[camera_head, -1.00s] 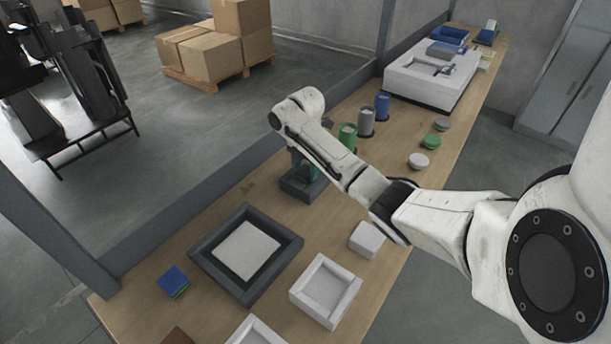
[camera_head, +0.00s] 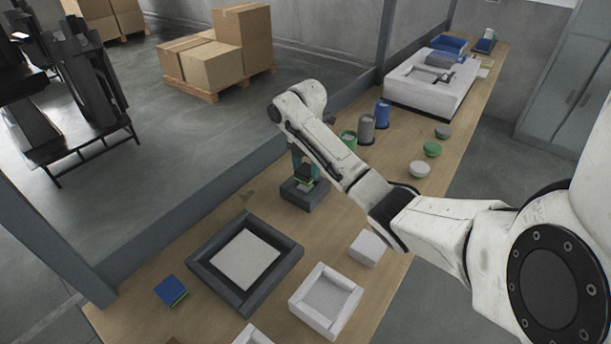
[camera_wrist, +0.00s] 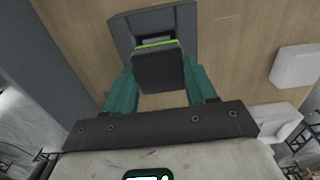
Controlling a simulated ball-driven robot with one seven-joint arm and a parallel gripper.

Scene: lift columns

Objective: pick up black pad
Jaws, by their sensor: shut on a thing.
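The black pad (camera_wrist: 158,72) sits between the two teal fingers of my gripper (camera_wrist: 160,88) in the wrist view, with a thin green layer along its far edge. My gripper is shut on it. In the head view my gripper (camera_head: 305,178) holds the pad, seen small and partly hidden by my arm, just above a dark grey tray (camera_head: 303,199). The same tray (camera_wrist: 122,32) lies behind the pad in the wrist view, and the pad covers part of it.
A large dark frame tray (camera_head: 207,258) holds a light square pad. A blue pad stack (camera_head: 171,290), a white open box (camera_head: 327,301) and a white block (camera_head: 368,247) lie nearby. Green (camera_head: 348,140), grey and blue cups stand behind my arm. Bare wood shows between them.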

